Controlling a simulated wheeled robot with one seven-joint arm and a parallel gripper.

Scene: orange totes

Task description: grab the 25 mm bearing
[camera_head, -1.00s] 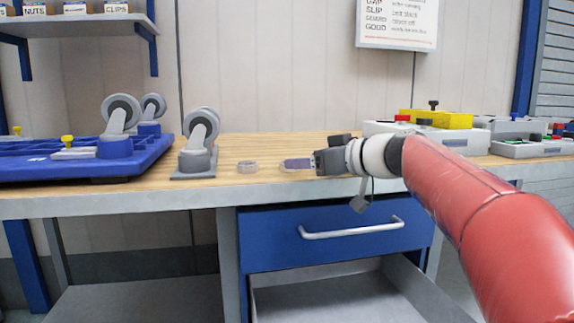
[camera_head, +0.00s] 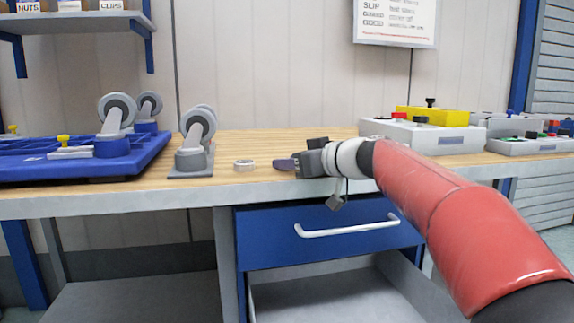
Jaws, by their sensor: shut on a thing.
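A small silver ring-shaped bearing (camera_head: 244,164) lies flat on the wooden bench top near its front edge. My gripper (camera_head: 286,164) is just to the right of that ring and apart from it, low over the bench, with its dark purplish fingers pointing left. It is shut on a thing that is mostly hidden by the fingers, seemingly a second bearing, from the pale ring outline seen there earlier. No size marking is readable on either one.
A grey caster-like stand (camera_head: 192,160) and a blue tray (camera_head: 80,165) with similar wheels stand to the left. Grey boxes (camera_head: 430,136) with a yellow block (camera_head: 435,116) stand on the right. A blue drawer (camera_head: 325,240) is below the bench edge.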

